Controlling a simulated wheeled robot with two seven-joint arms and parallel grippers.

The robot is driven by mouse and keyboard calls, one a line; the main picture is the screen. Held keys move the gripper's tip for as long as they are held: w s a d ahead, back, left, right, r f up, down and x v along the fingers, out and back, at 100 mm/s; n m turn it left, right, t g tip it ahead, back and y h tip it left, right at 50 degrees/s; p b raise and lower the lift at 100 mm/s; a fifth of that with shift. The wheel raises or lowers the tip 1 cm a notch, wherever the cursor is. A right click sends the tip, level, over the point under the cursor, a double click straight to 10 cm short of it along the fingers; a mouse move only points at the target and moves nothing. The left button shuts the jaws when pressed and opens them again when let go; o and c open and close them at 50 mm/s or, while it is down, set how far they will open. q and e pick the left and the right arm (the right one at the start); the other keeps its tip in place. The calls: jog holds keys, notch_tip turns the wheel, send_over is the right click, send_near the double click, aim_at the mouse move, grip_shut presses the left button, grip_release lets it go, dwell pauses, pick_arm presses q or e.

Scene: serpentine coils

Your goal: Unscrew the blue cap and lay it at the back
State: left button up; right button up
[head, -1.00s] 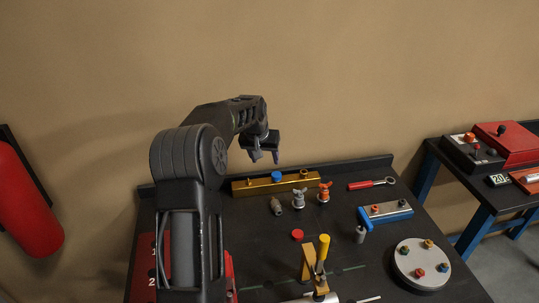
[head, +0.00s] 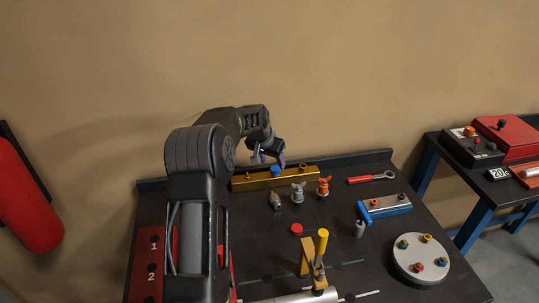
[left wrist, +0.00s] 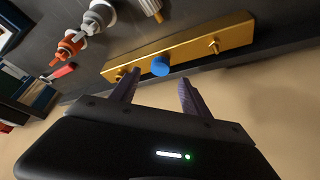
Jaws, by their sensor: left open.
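The blue cap (head: 276,170) sits on the brass-coloured bar (head: 245,183) near the back of the black table. It also shows in the left wrist view as a blue round cap (left wrist: 160,66) between two small brass fittings on the bar (left wrist: 207,43). My left gripper (head: 267,158) is just above the cap, partly overlapping it in the head view. In the left wrist view its two dark fingers (left wrist: 157,88) are spread apart, with the cap beyond and between the tips. They do not appear to touch it. My right gripper is not in view.
Grey and orange valve-like fittings (head: 298,192) stand in front of the bar. A red-handled wrench (head: 370,179), a blue-ended block (head: 388,208), a round grey plate (head: 405,267) and a yellow-handled clamp (head: 321,245) occupy the table. A red cap (head: 296,229) lies mid-table.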

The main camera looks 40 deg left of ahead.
aim_at(275, 169)
pick_arm(q)
jog(key=b+x, duration=0.1)
jog(key=x, duration=0.2)
jog(key=shift+f+b, duration=0.35)
jog(key=shift+b, duration=0.05)
jog(key=shift+w+f+b, duration=0.3)
jog(key=shift+f, duration=0.1)
jog(key=shift+r, duration=0.1)
grip_shut()
